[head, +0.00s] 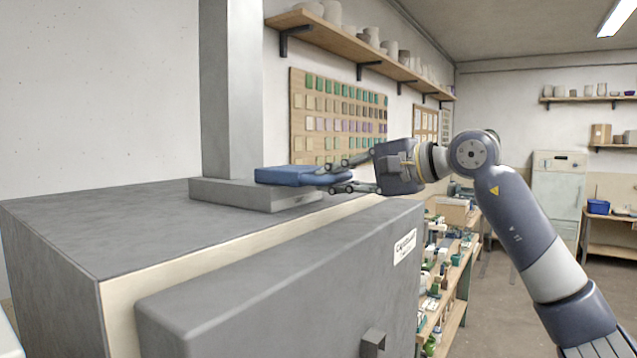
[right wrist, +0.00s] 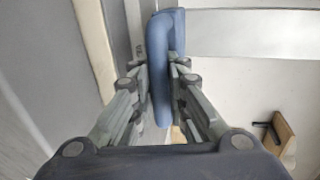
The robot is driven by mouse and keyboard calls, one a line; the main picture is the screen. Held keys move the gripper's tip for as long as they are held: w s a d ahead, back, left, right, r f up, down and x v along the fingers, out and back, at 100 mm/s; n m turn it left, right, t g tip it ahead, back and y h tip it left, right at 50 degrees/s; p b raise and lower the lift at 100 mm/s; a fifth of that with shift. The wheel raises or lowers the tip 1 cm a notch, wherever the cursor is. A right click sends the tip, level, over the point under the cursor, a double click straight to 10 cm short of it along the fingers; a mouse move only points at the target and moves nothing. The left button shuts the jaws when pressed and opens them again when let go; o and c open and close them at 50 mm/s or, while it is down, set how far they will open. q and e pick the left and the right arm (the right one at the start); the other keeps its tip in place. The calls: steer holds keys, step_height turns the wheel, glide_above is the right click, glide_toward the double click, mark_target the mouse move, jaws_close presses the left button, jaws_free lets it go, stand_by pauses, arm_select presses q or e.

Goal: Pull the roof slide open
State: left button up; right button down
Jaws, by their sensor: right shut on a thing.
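The roof slide shows as a blue, flat, rounded grip (head: 290,176) at the grey collar (head: 225,193) around the foot of the chimney, on top of the kiln. My right gripper (head: 328,178) reaches in from the right and is shut on this grip. In the right wrist view the blue grip (right wrist: 164,45) runs between the two fingers (right wrist: 160,80), with a finger against each side. Any part of the slide inside the collar is hidden. My left gripper is in neither view.
The grey kiln (head: 120,220) fills the lower left, its door (head: 300,280) facing front. The square chimney (head: 231,90) rises from the roof. A shelf of pots (head: 370,45) and a board of glaze tiles (head: 337,112) are on the wall. Floor is free at right.

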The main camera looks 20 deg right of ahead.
steer(key=shift+s+d, duration=0.4)
steer(key=shift+s, duration=0.15)
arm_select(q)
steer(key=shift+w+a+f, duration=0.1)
arm_select(e)
steer(key=shift+w, duration=0.1)
steer(key=c, duration=1.6)
jaws_free()
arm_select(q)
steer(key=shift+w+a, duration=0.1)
arm_select(e)
steer(key=shift+o, duration=0.2)
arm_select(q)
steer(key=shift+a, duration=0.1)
arm_select(e)
steer(key=v, duration=1.2)
